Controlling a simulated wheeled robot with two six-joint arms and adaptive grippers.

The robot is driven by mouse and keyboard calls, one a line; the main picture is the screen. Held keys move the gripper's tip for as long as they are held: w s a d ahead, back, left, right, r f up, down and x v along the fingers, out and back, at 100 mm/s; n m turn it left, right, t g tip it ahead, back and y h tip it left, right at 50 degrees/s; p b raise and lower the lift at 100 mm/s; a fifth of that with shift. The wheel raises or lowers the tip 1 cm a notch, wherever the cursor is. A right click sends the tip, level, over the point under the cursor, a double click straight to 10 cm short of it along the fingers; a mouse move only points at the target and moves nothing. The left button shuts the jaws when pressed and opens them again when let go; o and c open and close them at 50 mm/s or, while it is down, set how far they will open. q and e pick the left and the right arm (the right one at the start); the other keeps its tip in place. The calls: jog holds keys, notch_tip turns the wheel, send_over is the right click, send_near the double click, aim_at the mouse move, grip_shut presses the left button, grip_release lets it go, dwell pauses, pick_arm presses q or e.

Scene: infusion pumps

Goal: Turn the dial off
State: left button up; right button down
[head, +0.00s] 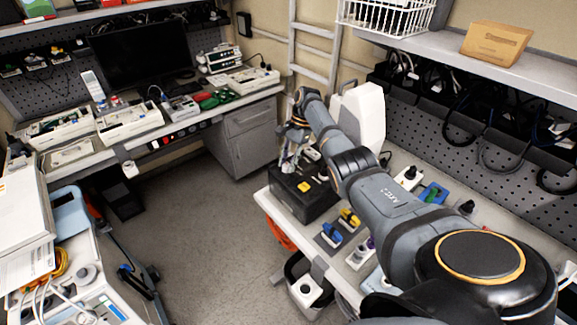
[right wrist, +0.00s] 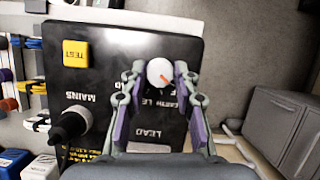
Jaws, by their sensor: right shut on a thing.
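The dial (right wrist: 160,71) is a white round knob with an orange mark. It sits on the top panel of a black tester box (right wrist: 110,55), near one edge. The box also shows in the head view (head: 287,204), on the right-hand bench, but the dial cannot be made out there. My right gripper (right wrist: 160,76) is shut on the dial, a finger on each side of it. In the head view my right gripper (head: 291,152) is above the box's far end. The dial's panel markings are partly hidden by the fingers. My left gripper is not in view.
A yellow TEST button (right wrist: 75,53) and a black plug (right wrist: 72,124) are on the same panel. Blue and yellow connectors (head: 330,235) lie on the bench beside the box. A white case (head: 360,120) stands behind my right arm. The floor (head: 200,220) on the left is open.

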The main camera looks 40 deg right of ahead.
jog(key=n+g+b, duration=0.1)
jog(key=n+b, duration=0.1)
jog(key=b, duration=0.1)
jog(key=shift+w+f+b, duration=0.15)
jog(key=shift+b, duration=0.2)
jog(key=shift+r+n+h+b, duration=0.2)
jog(key=shift+n+h+b, duration=0.1)
jog(key=shift+n+b, duration=0.4)
jog(key=c, duration=1)
grip_release()
jog(key=shift+a, duration=0.1)
